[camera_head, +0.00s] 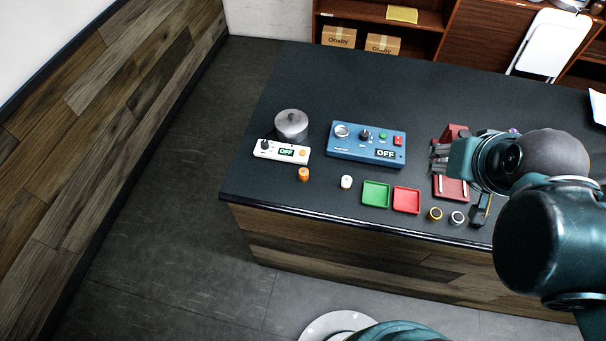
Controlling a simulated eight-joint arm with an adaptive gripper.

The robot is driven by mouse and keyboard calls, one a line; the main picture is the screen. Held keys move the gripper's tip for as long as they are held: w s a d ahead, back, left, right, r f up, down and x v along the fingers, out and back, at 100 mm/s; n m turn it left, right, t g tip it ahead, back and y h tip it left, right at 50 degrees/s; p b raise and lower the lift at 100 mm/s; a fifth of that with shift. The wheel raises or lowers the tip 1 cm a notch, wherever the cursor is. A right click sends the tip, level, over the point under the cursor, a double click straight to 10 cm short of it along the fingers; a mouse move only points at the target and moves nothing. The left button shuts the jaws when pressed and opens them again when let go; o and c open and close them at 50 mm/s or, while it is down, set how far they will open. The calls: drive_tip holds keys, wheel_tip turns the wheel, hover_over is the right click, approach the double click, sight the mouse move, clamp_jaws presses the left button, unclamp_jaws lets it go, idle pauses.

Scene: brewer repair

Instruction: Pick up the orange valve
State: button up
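The orange valve (303,174) is a small orange cylinder that stands on the dark counter (330,85), near its front left part. It is just in front of the white control box. My gripper (437,158) is at the right, over a red stand, well apart from the valve. Its fingers point left in the picture. Whether the fingers are open or shut is too small to tell. Part of the red stand is hidden behind my gripper.
A white box (270,149) reading OFF, a grey pot (291,124) and a blue panel (345,147) stand behind. A white cylinder (346,182), green tray (387,205), red tray (395,209) and two rings (435,214) line the front. The red stand (456,197) is at right.

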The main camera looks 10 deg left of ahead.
drive_tip(key=shift+c, duration=1.2)
drive_tip(key=shift+w+a, duration=0.1)
drive_tip(key=m+g+b, duration=0.2)
drive_tip(key=m+g, duration=0.5)
drive_tip(key=m, duration=1)
hover_over(303, 172)
drive_tip(key=d, duration=0.1)
drive_tip(key=f, duration=2)
drive_tip(key=shift+w+d+f, duration=0.1)
drive_tip(key=shift+w+f, duration=0.15)
drive_tip(key=shift+f, duration=0.1)
drive_tip(key=shift+s+a+f+m, duration=0.2)
drive_tip(key=shift+a+f+m, duration=0.3)
drive_tip(key=shift+a+f, duration=0.1)
